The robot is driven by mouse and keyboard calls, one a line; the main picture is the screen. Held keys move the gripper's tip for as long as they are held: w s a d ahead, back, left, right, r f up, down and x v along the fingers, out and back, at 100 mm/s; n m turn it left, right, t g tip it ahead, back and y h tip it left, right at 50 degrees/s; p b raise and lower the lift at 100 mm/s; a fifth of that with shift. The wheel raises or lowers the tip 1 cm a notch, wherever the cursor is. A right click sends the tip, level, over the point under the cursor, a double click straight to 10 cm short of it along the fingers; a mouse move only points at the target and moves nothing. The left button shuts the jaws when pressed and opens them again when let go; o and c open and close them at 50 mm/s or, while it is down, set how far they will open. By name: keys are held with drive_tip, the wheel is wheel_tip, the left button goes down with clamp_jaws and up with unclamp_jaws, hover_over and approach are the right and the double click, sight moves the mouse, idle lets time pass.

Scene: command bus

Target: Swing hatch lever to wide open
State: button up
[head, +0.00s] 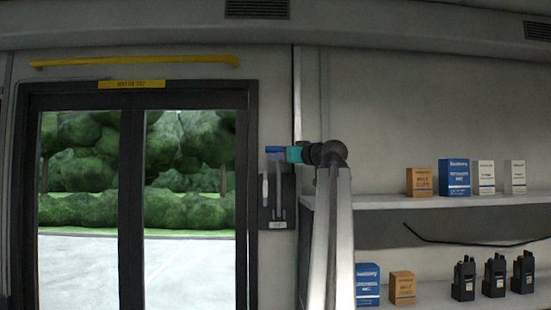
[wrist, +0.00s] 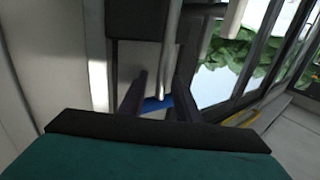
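The hatch lever is a grey upright bar (head: 284,200) with a blue grip (head: 275,149) at its top, on a dark wall panel right of the door. My gripper (head: 290,154), with a teal body, is at the right end of the blue grip. In the wrist view, the two dark fingers of my gripper (wrist: 160,95) stand apart, with the blue grip (wrist: 157,104) showing between them. I cannot tell whether the fingers press on it. The grey bar (wrist: 171,50) runs upward from there in that view.
The dark-framed door (head: 131,200) is further left, with a yellow rail (head: 135,61) above. Shelves (head: 460,200) with boxes and radios are at the right, close to my arm.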

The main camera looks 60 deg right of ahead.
drive_tip(key=shift+w, duration=0.1)
clamp_jaws()
drive_tip(key=shift+a, duration=0.1)
